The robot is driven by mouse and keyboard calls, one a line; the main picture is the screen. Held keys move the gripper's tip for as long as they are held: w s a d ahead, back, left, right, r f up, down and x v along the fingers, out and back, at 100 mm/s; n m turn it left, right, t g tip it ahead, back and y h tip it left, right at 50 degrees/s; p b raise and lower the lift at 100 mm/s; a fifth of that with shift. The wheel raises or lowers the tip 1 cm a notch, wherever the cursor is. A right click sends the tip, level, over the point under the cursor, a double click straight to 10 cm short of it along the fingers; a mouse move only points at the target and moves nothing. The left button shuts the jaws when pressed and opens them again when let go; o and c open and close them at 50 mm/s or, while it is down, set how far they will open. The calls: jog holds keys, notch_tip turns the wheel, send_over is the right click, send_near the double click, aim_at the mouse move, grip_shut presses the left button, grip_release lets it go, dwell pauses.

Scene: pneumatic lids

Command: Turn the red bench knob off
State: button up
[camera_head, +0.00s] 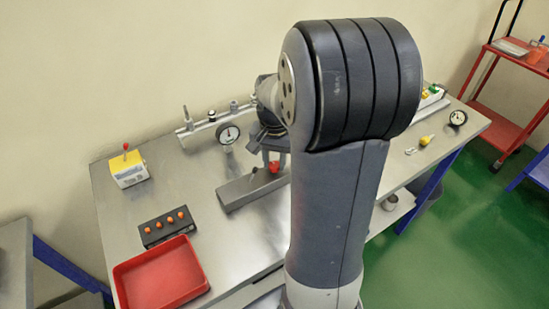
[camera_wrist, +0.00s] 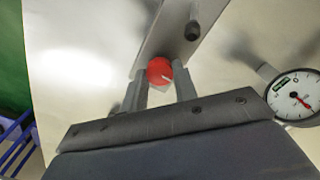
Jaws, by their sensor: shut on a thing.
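The red bench knob (camera_wrist: 160,70) sits on the grey metal block in the wrist view, with a pale mark line on its face. It also shows in the head view (camera_head: 274,167), on the grey block near the bench's middle. My gripper (camera_wrist: 163,83) has its two fingers on either side of the knob and is shut on it. In the head view my gripper (camera_head: 273,160) comes down over the knob, and my arm hides part of the bench to the right. The grey block (camera_head: 240,190) lies flat on the bench.
A pressure gauge (camera_head: 228,133) stands just behind the block. A red tray (camera_head: 160,275), a black box with orange buttons (camera_head: 167,226) and a yellow box with a red lever (camera_head: 128,170) lie to the left. A red cart (camera_head: 510,95) stands at far right.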

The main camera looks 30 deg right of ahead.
aim_at(274, 164)
jog(key=m, duration=0.4)
jog(key=shift+m, duration=0.3)
jog(key=m, duration=0.4)
jog(key=shift+p, duration=0.4)
jog(key=o, duration=1)
jog(key=shift+c, duration=0.2)
jog(key=shift+r, duration=0.1)
notch_tip(274, 164, up, 11)
jog(key=shift+f, duration=0.2)
